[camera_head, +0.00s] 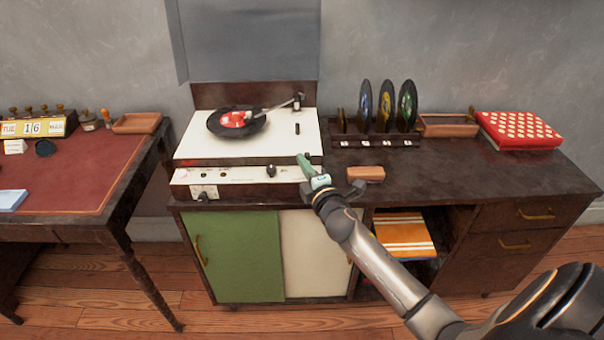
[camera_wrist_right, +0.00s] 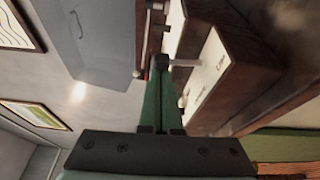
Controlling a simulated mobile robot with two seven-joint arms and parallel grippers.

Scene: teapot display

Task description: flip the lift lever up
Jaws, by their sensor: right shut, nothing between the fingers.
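The record player (camera_head: 285,150) has a white top and a front panel with knobs, on the dark cabinet. A black record with a red label (camera_head: 237,119) lies on it, with the tonearm (camera_head: 277,108) reaching over its right edge. A small dark upright piece (camera_head: 297,128) right of the record may be the lift lever; its position is too small to tell. My right gripper (camera_head: 304,163), with green fingers, is shut and empty at the player's front right edge. Its fingers (camera_wrist_right: 163,78) also show in the wrist view, close to a pale rod-like part (camera_wrist_right: 185,62). My left gripper is out of view.
An orange-brown block (camera_head: 366,173) lies right of my gripper. Behind it, a rack (camera_head: 375,141) holds upright records. A brown tray (camera_head: 447,126) and a red patterned box (camera_head: 520,130) stand farther right. The player's raised lid (camera_head: 250,40) is behind it.

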